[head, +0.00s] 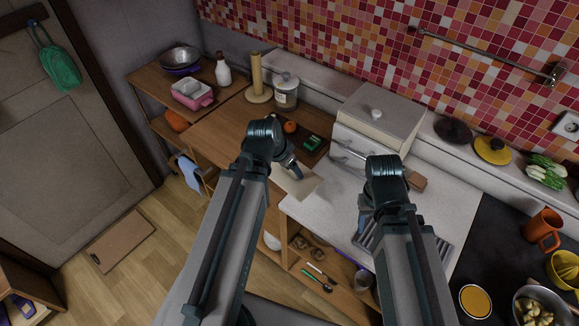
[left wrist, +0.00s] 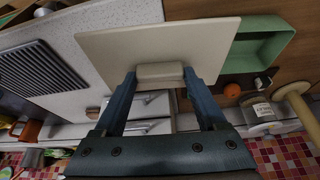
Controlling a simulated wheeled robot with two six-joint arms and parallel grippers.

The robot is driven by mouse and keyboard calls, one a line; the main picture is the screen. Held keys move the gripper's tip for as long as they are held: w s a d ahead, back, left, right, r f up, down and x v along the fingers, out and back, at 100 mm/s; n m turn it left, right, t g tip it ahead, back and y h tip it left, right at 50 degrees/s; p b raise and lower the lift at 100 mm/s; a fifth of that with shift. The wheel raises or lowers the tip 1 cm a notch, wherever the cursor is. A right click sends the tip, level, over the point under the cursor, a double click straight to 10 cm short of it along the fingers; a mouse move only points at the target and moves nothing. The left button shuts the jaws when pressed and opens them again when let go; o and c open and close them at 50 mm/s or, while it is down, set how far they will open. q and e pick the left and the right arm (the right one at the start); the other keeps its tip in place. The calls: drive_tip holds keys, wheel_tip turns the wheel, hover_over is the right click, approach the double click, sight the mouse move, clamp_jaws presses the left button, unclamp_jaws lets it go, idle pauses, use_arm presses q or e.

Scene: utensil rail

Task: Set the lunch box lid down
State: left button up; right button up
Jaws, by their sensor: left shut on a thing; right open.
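The cream lunch box lid (head: 300,184) is a flat plate with a block handle. My left gripper (head: 296,172) is shut on that handle. In the left wrist view the lid (left wrist: 118,46) spreads out beyond the gripper fingers (left wrist: 160,76), over the seam between white and wooden worktops. The green lunch box (left wrist: 268,52) is open beside the lid and looks empty; in the head view my left arm seems to hide it. I cannot tell the lid's exact height. My right gripper (head: 363,222) is open over the white worktop, mostly hidden by its own wrist.
A cream bread box (head: 376,118) stands at the back. A glass jar (head: 285,92), a wooden roll holder (head: 258,80), an orange fruit (head: 290,127) and a small green item (head: 312,143) are on the wooden worktop. A ribbed drainer (head: 440,255) lies right.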

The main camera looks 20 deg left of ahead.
use_arm(q)
drive_tip(key=shift+r+p, duration=0.6)
drive_tip(key=shift+r, duration=0.2)
drive_tip(key=shift+f, duration=0.1)
